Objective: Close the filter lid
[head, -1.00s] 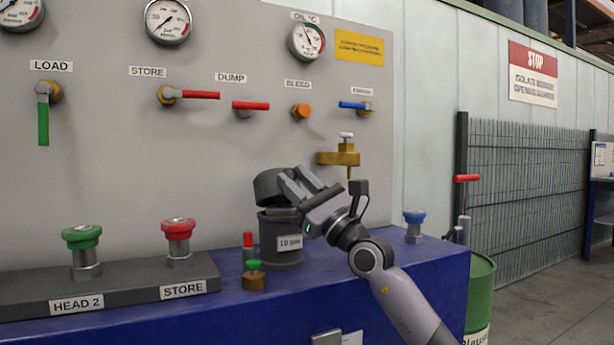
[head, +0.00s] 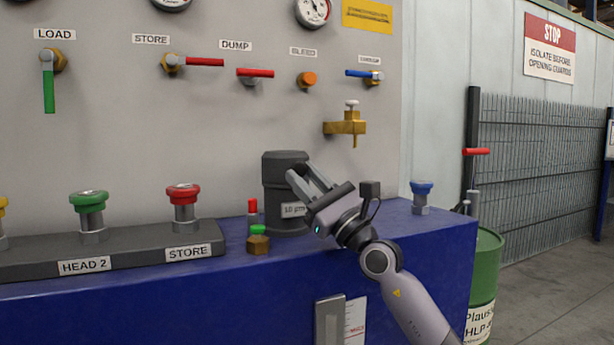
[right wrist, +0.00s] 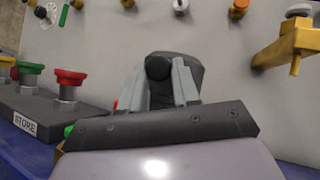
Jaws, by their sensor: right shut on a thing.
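The filter is a dark grey cylinder (head: 278,205) standing on the blue bench, with a label on its front. Its dark lid (head: 284,158) lies level on top of the body, with no gap that I can see. My right gripper (head: 302,173) reaches in from the right at the lid's front edge. In the right wrist view its two pale fingers (right wrist: 163,82) are closed around a round dark knob (right wrist: 158,67) in front of the dark lid. The fingers hide part of the filter's front. My left gripper is not in view.
A red-capped fitting (head: 253,206) and a green-capped brass fitting (head: 258,240) stand close left of the filter. A brass tap (head: 346,126) sticks out of the panel above right. A blue button (head: 421,196) stands further right. The bench between is clear.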

